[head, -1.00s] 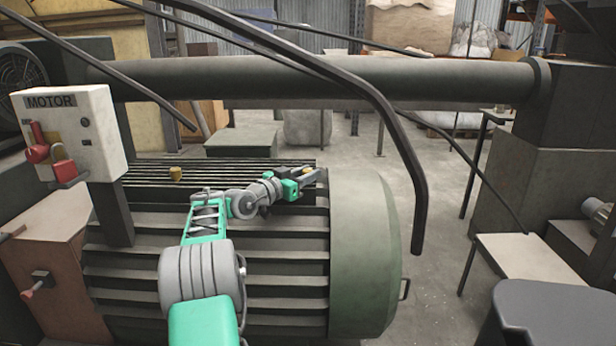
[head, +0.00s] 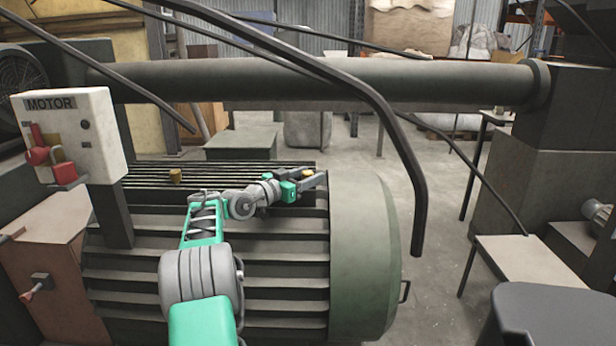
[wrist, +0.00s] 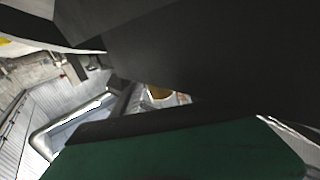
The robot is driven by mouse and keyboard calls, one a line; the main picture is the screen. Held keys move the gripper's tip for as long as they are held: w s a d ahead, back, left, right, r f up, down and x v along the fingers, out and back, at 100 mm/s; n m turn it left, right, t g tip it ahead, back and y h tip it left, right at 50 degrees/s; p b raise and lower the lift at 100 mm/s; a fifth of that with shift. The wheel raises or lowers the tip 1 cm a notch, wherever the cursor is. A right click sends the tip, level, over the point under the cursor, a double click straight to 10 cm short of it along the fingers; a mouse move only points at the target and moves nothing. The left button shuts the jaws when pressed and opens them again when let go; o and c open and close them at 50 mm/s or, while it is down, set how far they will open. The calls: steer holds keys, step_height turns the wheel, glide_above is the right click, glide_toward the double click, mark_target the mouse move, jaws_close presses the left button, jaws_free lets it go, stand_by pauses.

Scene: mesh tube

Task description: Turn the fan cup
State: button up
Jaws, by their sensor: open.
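A small brass-coloured cup (head: 307,173) shows at the right end of the motor's (head: 345,250) ribbed top, beside the rounded green end cover. I take it as the fan cup. My gripper (head: 315,181) is open at this cup, with a dark finger in front of its lower part. Whether the fingers touch the cup cannot be told. In the wrist view, a piece of the yellow cup (wrist: 158,94) shows between dark and green gripper parts, which hide most of that picture. A second brass cup (head: 175,175) stands further left on the motor top.
A white box marked MOTOR (head: 75,135), with red and yellow parts, stands on a post at the left. A thick horizontal pipe (head: 320,80) runs behind the motor. A bent dark bar (head: 408,170) hangs down right of my gripper. Open floor lies right of the motor.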

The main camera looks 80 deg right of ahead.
mark_target(304, 178)
steer(key=v, duration=0.8)
steer(key=shift+p, duration=0.35)
steer(key=shift+s, duration=0.1)
